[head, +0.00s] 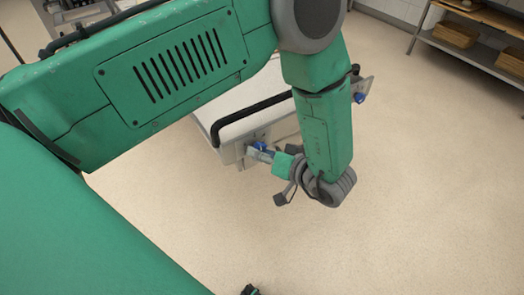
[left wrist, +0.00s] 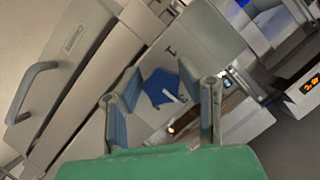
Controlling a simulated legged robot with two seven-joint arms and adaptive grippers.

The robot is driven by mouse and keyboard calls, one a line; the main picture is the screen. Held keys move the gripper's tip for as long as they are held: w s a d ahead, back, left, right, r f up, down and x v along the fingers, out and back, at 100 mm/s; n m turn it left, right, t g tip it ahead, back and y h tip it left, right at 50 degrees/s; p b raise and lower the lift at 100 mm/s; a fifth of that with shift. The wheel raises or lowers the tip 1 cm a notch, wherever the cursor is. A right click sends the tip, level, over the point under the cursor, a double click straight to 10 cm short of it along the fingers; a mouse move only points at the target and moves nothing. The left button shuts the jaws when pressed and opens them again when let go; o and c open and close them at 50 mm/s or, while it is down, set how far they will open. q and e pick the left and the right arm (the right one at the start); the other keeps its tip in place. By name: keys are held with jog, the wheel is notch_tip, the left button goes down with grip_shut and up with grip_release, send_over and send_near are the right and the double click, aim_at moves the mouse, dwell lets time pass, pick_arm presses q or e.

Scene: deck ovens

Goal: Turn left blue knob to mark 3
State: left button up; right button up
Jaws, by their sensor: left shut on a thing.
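The left blue knob (head: 260,146) is on the front of the pale oven unit (head: 228,153), and my left gripper (head: 264,155) is at it. In the left wrist view the knob (left wrist: 160,88) is a blue many-sided disc with a white pointer line. The two fingers of my left gripper (left wrist: 162,108) stand on either side of it, shut on it. The pointer slants toward the lower right of that picture.
A second blue knob (head: 360,98) is at the unit's right end. A black bar handle (head: 250,108) runs along the front. A grey handle (left wrist: 28,92) and a lit orange display (left wrist: 310,85) show in the wrist view. Open floor lies in front.

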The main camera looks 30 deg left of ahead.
pick_arm(q)
jog(key=o, duration=1.1)
jog(key=shift+w+a, duration=0.1)
jog(key=shift+a, duration=0.1)
jog(key=shift+c, duration=0.2)
jog(key=shift+o, duration=0.3)
jog(key=shift+a+f, duration=0.1)
jog(key=v, duration=1.2)
